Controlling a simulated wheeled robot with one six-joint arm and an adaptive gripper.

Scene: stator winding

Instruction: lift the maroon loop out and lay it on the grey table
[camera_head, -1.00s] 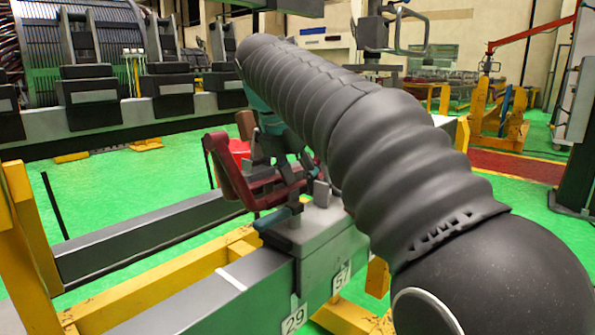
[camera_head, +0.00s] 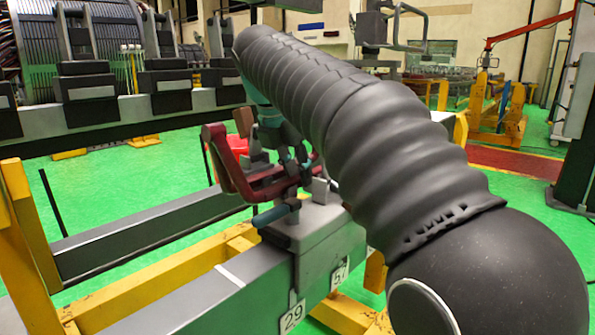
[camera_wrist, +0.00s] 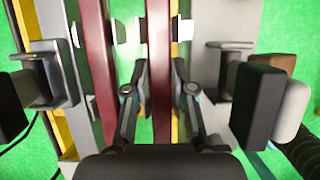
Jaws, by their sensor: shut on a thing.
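The maroon loop (camera_head: 230,168) is at the grey clamp block in the middle of the head view, with its long side slanting and its left end raised. In the wrist view two long maroon bars of the loop (camera_wrist: 97,70) run up the picture. My gripper (camera_wrist: 160,72) has one finger on each side of the right-hand bar and is shut on it. In the head view my gripper (camera_head: 292,158) is at the loop's right part, partly hidden by my arm. Whether the loop still touches the clamp block cannot be told.
The grey clamp block (camera_head: 318,228) with a blue handle (camera_head: 276,214) sits on a long grey beam above yellow framing (camera_head: 190,285). Upright clamp parts (camera_wrist: 45,75) stand close on both sides in the wrist view.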

